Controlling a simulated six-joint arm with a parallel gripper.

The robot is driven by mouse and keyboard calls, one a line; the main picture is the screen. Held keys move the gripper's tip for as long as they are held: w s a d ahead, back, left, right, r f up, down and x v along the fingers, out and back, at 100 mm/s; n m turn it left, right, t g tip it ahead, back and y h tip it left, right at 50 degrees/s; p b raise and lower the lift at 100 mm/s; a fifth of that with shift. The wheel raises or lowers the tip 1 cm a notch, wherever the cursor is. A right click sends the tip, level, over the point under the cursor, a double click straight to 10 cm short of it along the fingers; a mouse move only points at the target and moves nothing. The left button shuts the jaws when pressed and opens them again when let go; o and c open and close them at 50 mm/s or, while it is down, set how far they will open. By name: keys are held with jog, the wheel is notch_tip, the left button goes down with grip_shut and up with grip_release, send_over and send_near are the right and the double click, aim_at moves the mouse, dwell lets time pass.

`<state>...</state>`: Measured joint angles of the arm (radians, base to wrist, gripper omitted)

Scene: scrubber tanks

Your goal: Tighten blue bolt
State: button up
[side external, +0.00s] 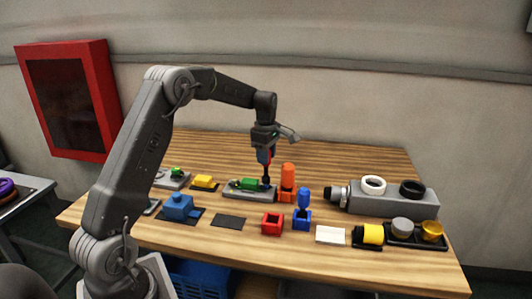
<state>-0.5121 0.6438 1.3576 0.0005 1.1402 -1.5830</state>
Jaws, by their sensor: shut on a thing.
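My gripper (265,146) is above the middle of the table, pointing down. I cannot tell whether the tip touches anything. No blue bolt can be made out; one at the tip would be too small to see. A blue block (179,206) sits on a dark mat to the left.
An orange tool (287,170) stands in an orange holder close right of the shaft. A blue tool (304,200) stands in a blue holder (302,222); a red holder (272,224) is empty. Bare wood lies behind.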

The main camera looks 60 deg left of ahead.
jog(key=n, duration=1)
jog(key=o, duration=0.5)
jog(key=c, duration=0.5)
jog(key=shift+f, duration=0.9)
dwell(0.5)
